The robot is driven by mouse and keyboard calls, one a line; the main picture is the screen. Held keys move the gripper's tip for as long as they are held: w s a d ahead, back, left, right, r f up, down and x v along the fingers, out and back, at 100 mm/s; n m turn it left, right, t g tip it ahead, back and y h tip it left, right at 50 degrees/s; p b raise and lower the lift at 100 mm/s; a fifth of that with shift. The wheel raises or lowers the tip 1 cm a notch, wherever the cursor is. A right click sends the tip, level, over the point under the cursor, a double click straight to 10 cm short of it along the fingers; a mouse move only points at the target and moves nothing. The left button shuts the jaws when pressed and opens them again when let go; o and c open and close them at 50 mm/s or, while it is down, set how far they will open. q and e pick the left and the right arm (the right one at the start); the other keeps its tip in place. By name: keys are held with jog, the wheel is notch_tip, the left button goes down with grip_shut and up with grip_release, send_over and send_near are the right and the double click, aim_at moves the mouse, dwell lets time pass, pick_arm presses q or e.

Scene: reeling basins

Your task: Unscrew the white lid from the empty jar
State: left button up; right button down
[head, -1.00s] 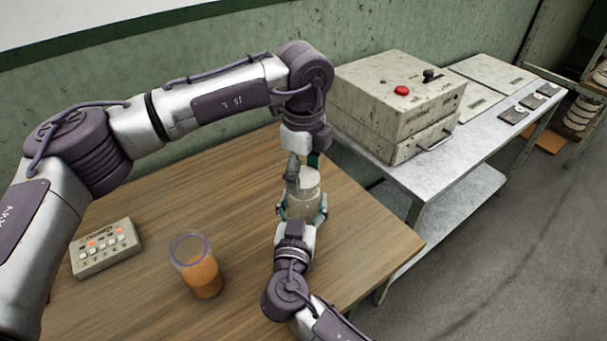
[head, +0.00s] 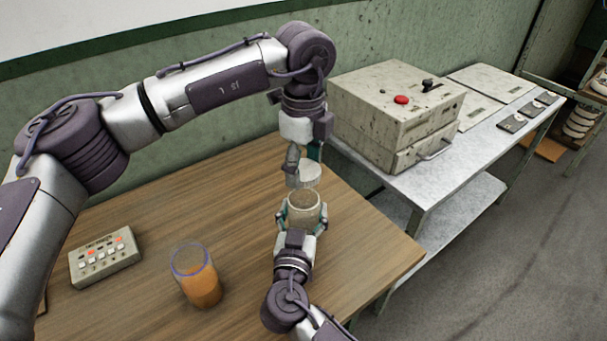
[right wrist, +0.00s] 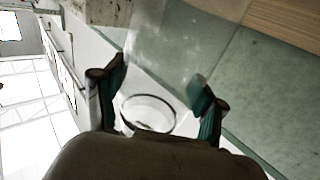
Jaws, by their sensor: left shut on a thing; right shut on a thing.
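The jar (head: 304,212) is open at the top and looks empty. In the right wrist view, the right gripper's fingers (right wrist: 157,84) flank a clear round rim (right wrist: 148,113); the jar's walls are hard to make out there.
A glass of orange liquid (head: 200,285) stands on the wooden table (head: 160,230), left of the right arm. A button box (head: 104,256) is at the left. A metal side table (head: 450,165) with a control box (head: 385,110) stands beyond the right edge.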

grip_release()
jog(key=shift+s, duration=0.1)
dwell(0.3)
